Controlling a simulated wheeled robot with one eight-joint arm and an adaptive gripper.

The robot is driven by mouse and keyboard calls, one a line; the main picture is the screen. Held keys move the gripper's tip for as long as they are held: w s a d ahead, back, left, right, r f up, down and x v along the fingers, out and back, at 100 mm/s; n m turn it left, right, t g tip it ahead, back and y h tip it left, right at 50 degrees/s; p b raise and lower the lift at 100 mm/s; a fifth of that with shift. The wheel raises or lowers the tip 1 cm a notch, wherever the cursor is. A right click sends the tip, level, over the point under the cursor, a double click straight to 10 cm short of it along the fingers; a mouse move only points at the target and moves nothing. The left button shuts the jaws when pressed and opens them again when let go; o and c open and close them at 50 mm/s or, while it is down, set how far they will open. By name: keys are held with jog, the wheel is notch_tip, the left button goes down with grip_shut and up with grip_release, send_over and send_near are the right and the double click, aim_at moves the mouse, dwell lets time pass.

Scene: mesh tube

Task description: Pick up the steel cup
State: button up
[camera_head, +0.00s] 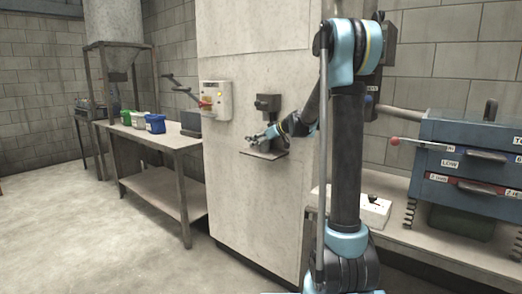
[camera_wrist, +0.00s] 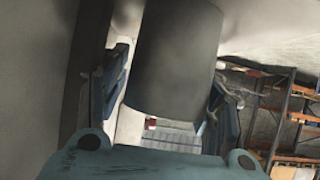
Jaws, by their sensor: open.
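My gripper (camera_head: 259,139) is just above a small plate (camera_head: 262,154) on the pale wall panel in the head view. In the wrist view a plain dark grey cylinder (camera_wrist: 178,55), which looks like the steel cup, fills the upper middle. The open fingers of my gripper (camera_wrist: 170,78) stand on either side of it, with a gap showing at the left. Whether either finger touches it, I cannot tell. I cannot make out the cup clearly in the head view.
A dark fixture (camera_head: 267,103) juts from the panel just above my gripper. A control box (camera_head: 215,97) is to its left. A table (camera_head: 165,137) with small bins stands further left. A blue drawer cabinet (camera_head: 470,160) is at the right. The left floor is clear.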

jog(key=shift+w+a+f, duration=0.15)
jog(key=shift+a, duration=0.1)
grip_shut()
jog(key=shift+r, duration=0.2)
dwell(0.4)
